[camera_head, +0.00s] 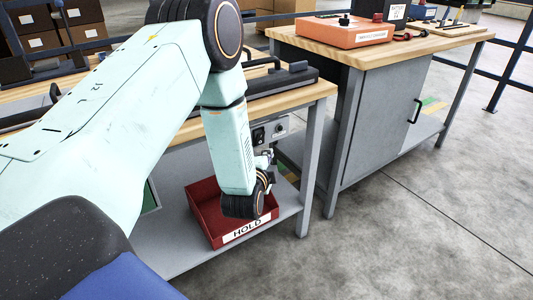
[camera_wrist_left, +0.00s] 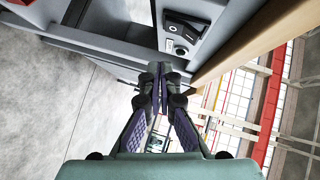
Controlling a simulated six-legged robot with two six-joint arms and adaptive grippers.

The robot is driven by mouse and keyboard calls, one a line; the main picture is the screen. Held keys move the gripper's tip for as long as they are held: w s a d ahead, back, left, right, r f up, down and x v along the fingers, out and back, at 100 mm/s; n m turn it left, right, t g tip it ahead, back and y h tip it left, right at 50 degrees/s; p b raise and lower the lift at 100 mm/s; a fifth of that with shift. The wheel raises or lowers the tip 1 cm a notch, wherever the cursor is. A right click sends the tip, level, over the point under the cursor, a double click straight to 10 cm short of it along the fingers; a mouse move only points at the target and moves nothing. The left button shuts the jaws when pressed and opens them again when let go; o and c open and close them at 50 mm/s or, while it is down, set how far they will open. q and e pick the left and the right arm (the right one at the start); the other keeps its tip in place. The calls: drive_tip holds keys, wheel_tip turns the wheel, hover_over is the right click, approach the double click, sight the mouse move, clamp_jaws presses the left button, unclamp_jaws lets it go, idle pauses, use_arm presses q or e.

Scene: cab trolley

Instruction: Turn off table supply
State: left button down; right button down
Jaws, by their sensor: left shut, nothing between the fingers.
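The table supply panel (camera_head: 270,133) is a grey box under the front edge of the left workbench, with a dark switch (camera_head: 258,135) and a round knob or socket (camera_head: 279,128). In the left wrist view the black rocker switch (camera_wrist_left: 186,27) sits above the round fitting (camera_wrist_left: 180,50). My left gripper (camera_wrist_left: 160,76) is shut and empty, its fingertips just short of the panel and apart from the round fitting in that picture. In the head view my left gripper (camera_head: 269,158) is partly hidden by my wrist, just below the panel. My right gripper is out of view.
A red bin labelled HOLD (camera_head: 205,215) stands on the lower shelf beneath my wrist. A wooden tabletop (camera_head: 316,92) overhangs the panel. A second workbench with a grey cabinet (camera_head: 380,115) stands to the right, carrying an orange case (camera_head: 345,33). Open floor lies at front right.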

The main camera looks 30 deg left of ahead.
use_arm(q)
drive_tip(key=f+p+v, duration=0.2)
drive_tip(key=v, duration=0.6)
drive_tip(key=shift+s, duration=0.55)
drive_tip(key=shift+d+r, duration=0.1)
drive_tip(key=shift+d, duration=0.05)
drive_tip(key=s+d+f+n+g+h, duration=0.3)
drive_tip(key=s+d+f+n+g, duration=0.25)
drive_tip(key=s+f+n, duration=0.35)
drive_tip(key=s+d+f+n+g+h+p, duration=0.1)
drive_tip(key=s+g, duration=0.3)
drive_tip(key=s, duration=0.6)
drive_tip(key=s+d+f+n+g+h+p, duration=0.1)
drive_tip(key=s+g, duration=0.4)
drive_tip(key=s, duration=0.6)
drive_tip(key=shift+d+f+n+h+p, duration=0.35)
drive_tip(key=shift+d+f+p, duration=0.2)
drive_tip(key=shift+d+p, duration=0.6)
